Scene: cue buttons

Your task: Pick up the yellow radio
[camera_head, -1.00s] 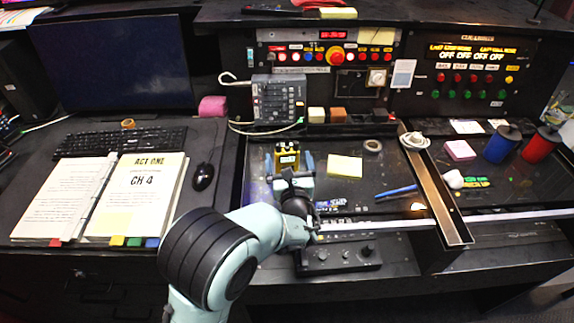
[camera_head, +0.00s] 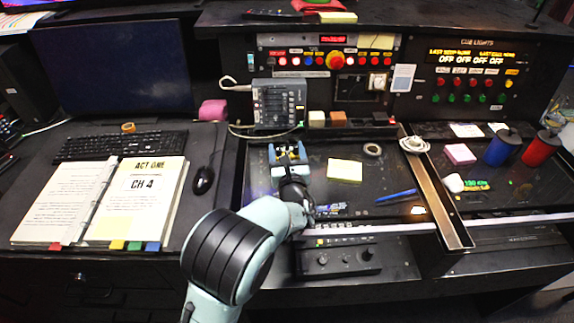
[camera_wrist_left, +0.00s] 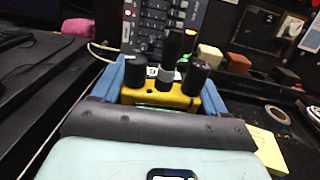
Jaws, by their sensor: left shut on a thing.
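The yellow radio (camera_wrist_left: 160,97) has black knobs on top and sits between the blue fingers of my left gripper (camera_wrist_left: 161,85) in the left wrist view. The fingers are shut on it from both sides. In the head view, my left gripper (camera_head: 288,153) reaches over the dark desk below the small mixer, and it hides most of the radio. I cannot tell whether the radio touches the desk. My right gripper is not in view.
The grey mixer (camera_head: 277,103) stands just behind the gripper. A yellow note pad (camera_head: 345,170), a tape roll (camera_head: 373,149) and a blue pen (camera_head: 396,195) lie to the right. An open binder (camera_head: 136,200), a keyboard (camera_head: 120,145) and a mouse (camera_head: 202,180) are left.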

